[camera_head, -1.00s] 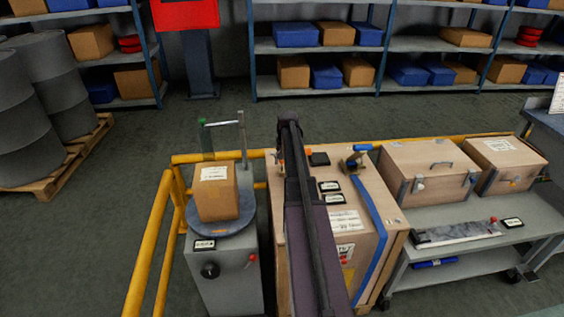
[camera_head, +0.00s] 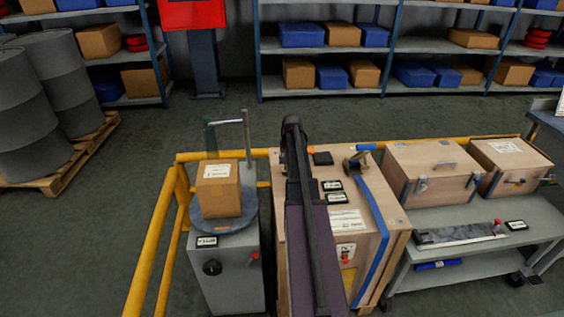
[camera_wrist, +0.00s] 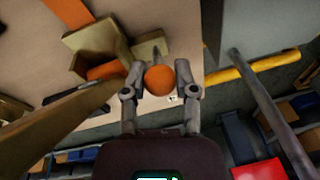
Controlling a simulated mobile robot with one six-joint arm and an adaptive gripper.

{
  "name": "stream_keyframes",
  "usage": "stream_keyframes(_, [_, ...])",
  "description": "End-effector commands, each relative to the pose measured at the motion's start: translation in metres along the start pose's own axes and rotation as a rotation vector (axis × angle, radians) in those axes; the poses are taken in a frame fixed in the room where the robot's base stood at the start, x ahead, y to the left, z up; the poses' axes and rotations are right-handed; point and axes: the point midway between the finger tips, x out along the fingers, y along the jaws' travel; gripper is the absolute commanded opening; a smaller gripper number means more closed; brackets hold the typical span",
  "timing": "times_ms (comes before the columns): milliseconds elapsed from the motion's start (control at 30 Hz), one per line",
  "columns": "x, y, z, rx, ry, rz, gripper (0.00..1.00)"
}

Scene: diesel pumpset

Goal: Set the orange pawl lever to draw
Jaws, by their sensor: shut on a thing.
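The orange pawl lever shows in the wrist view as a round orange knob (camera_wrist: 159,80). My gripper (camera_wrist: 161,78) is shut on this knob, with a finger at each side. Just left of it is a brass-coloured ratchet bracket (camera_wrist: 100,48) with an orange strap (camera_wrist: 72,12) beyond it. In the head view my arm hides the gripper and most of the lever; a small orange patch (camera_head: 311,150) shows right of the arm. I cannot read the lever's setting.
The wooden crate (camera_head: 375,225) has a second ratchet (camera_head: 356,162) with a blue strap (camera_head: 376,240). A yellow rail (camera_head: 152,240) runs around it. A grey pedestal (camera_head: 232,275) with a cardboard box (camera_head: 218,190) and upright post (camera_head: 247,135) stands left.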

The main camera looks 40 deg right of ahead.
Motion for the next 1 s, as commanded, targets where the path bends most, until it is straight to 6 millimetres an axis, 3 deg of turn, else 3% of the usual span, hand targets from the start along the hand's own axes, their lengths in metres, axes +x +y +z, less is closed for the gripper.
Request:
stream_keyframes(267, [0.000, 0.004, -0.001, 0.005, -0.002, -0.004, 0.00])
stream_keyframes(300, [0.000, 0.005, -0.001, 0.006, -0.002, -0.004, 0.49])
stream_keyframes(400, [-0.001, 0.006, -0.002, 0.008, -0.001, -0.004, 0.73])
stream_keyframes(667, [-0.001, 0.007, -0.003, 0.009, 0.000, -0.003, 0.73])
stream_keyframes(767, [-0.001, 0.007, -0.003, 0.010, 0.000, -0.003, 0.49])
stream_keyframes(933, [-0.006, 0.007, -0.003, 0.009, 0.000, -0.004, 0.00])
stream_keyframes(1000, [-0.010, 0.006, -0.004, 0.009, 0.000, -0.004, 0.00])
